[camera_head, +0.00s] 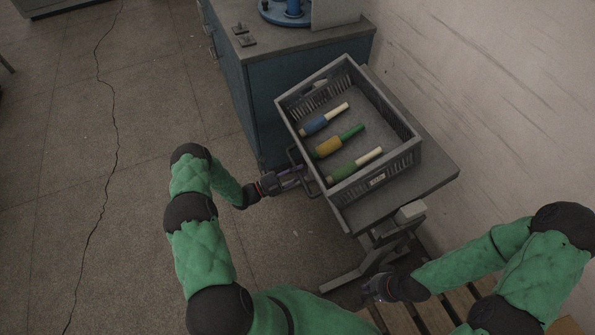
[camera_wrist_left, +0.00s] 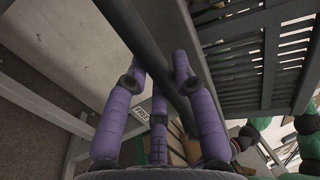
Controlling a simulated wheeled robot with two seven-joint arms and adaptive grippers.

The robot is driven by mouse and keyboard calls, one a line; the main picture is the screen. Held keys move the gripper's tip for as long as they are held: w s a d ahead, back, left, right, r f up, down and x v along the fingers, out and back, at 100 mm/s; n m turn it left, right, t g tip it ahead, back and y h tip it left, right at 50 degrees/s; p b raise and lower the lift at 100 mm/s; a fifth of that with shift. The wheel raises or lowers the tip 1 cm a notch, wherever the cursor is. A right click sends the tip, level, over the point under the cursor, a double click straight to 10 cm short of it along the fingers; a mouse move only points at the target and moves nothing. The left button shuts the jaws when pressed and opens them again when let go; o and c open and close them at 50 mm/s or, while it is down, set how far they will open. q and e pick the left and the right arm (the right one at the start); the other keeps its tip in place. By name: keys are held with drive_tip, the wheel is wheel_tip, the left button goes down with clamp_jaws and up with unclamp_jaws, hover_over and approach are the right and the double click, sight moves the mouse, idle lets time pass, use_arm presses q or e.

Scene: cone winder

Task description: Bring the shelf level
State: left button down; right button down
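The shelf (camera_head: 437,172) is a dark grey board on a stand beside the wall. It looks slanted, but its exact tilt is hard to judge from above. A grey crate (camera_head: 402,164) sits on it. A dark handle frame (camera_head: 312,190) juts from the shelf's left side; its bar (camera_wrist_left: 143,40) crosses the left wrist view. My left gripper (camera_head: 293,180) is at this handle, its purple fingers (camera_wrist_left: 157,75) spread on either side of the bar; firm contact is not visible. My right gripper (camera_head: 374,288) is low at the shelf's front, away from the handle, its fingers too dark to read.
Blue, yellow and green bobbins (camera_head: 327,146) lie in the crate. A blue cabinet (camera_head: 246,100) stands behind and left of the shelf. The wall (camera_head: 500,80) closes off the right. A wooden pallet (camera_head: 433,314) lies at the front right. The floor at left is clear.

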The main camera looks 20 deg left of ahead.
use_arm(q)
drive_tip(key=shift+s+a+r+g+y+p, duration=0.1)
drive_tip(key=shift+r+g+y+p, duration=0.35)
drive_tip(key=shift+r+p, duration=1.4)
drive_tip(key=shift+w+a+r+g+y+p, duration=0.1)
drive_tip(key=shift+r+g+y+p, duration=0.35)
drive_tip(key=shift+r+p, duration=1.4)
drive_tip(key=shift+s+r+g+y+p, duration=0.1)
drive_tip(key=shift+r+g+y+p, duration=0.3)
drive_tip(key=shift+r+p, duration=1.4)
drive_tip(key=shift+p, duration=0.9)
drive_tip(key=shift+w, duration=0.2)
drive_tip(key=c, duration=1)
unclamp_jaws()
drive_tip(key=shift+s+d, duration=0.1)
drive_tip(key=shift+s, duration=0.15)
drive_tip(key=v, duration=1.2)
